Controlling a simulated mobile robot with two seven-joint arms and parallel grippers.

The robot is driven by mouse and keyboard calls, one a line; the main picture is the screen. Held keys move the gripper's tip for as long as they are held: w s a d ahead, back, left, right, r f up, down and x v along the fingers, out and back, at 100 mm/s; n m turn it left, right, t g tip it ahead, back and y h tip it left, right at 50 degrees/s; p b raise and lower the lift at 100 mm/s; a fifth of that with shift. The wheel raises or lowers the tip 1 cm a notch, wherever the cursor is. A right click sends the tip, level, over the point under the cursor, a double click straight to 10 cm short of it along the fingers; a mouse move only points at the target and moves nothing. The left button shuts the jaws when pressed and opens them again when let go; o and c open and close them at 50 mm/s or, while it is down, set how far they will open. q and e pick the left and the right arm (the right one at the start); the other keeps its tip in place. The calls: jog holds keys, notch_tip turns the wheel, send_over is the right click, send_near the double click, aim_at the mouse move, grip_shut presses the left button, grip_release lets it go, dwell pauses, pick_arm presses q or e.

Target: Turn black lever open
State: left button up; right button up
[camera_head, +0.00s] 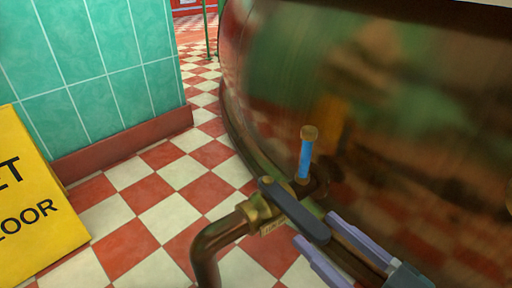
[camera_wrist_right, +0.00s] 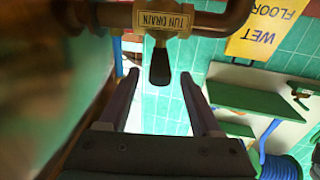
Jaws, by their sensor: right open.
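The black lever (camera_head: 293,209) sits on a brass valve (camera_head: 257,211) at the kettle's base, lying across the pipe with its free end toward my right gripper. In the wrist view the lever (camera_wrist_right: 160,65) hangs below a label reading TUN DRAIN (camera_wrist_right: 162,21). My right gripper (camera_head: 313,228) is open. Its two pale purple fingers lie on either side of the lever's free end in both views, with gaps visible in the wrist view (camera_wrist_right: 159,75). I cannot tell whether the fingers are level with it in depth. My left gripper is not in view.
The big copper kettle (camera_head: 370,110) fills the right. A yellow wet-floor sign (camera_head: 30,205) stands far left; checkered floor (camera_head: 170,215) between is clear.

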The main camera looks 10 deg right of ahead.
aim_at(290, 203)
jog(key=x, duration=0.1)
jog(key=b+x, duration=0.1)
jog(key=shift+w+a+f, duration=0.1)
jog(key=shift+w+f, duration=0.15)
jog(key=shift+w, duration=0.05)
jog(key=x, duration=0.1)
jog(key=b+x, duration=0.1)
jog(key=x, duration=0.1)
jog(key=b+x, duration=0.1)
jog(key=x, duration=0.1)
jog(key=shift+w+a+r, duration=0.15)
jog(key=shift+r, duration=0.15)
jog(key=shift+s+d, duration=0.2)
jog(key=shift+s, duration=0.25)
jog(key=shift+w+a, duration=0.1)
jog(key=shift+w, duration=0.2)
jog(key=c, duration=0.5)
grip_shut()
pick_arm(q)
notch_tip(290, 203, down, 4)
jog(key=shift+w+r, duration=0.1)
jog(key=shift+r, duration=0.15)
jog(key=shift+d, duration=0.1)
